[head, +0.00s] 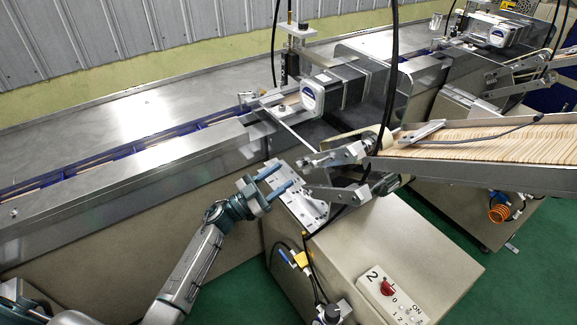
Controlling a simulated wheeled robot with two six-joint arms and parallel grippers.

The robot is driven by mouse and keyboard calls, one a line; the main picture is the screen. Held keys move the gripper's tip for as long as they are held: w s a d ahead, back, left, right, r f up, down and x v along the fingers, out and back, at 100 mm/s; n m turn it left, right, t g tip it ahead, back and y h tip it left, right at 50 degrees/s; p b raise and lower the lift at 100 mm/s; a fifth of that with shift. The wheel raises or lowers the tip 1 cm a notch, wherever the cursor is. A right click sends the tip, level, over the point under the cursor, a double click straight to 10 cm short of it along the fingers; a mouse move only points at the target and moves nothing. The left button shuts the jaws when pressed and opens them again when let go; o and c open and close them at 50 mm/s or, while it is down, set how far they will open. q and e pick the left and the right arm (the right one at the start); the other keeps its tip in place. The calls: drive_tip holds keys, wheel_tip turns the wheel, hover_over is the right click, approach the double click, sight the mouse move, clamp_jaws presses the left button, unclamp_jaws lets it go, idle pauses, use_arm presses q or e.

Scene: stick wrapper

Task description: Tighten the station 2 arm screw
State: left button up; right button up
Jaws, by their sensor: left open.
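Station 2 is the beige cabinet (345,262) marked with a "2", beside the long metal conveyor. Two grey metal arms of the station, an upper one (338,157) and a lower one (338,193), reach left from the stick chute above its silver plate (300,200). The arm screw is too small to tell apart from the other fittings here. My left gripper (286,175) is open and empty, with its two blue fingers pointing right toward the arms. It is just left of them and appears apart from them. My right gripper is not in view.
The conveyor (120,180) with a blue-edged channel runs along the left. A chute of wooden sticks (480,145) slopes in from the right. A black cable (390,90) hangs near the arms.

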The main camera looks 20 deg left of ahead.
sight(296, 166)
use_arm(q)
drive_tip(key=x, duration=0.3)
drive_tip(key=shift+w+d+r+p, duration=0.15)
drive_tip(key=shift+w+p, duration=0.05)
drive_tip(key=shift+p, duration=0.2)
drive_tip(key=shift+w+d, duration=0.15)
drive_tip(key=c, duration=1)
use_arm(e)
drive_tip(key=shift+w+a+r, duration=0.4)
drive_tip(key=shift+r, duration=0.25)
drive_tip(key=shift+d, duration=0.15)
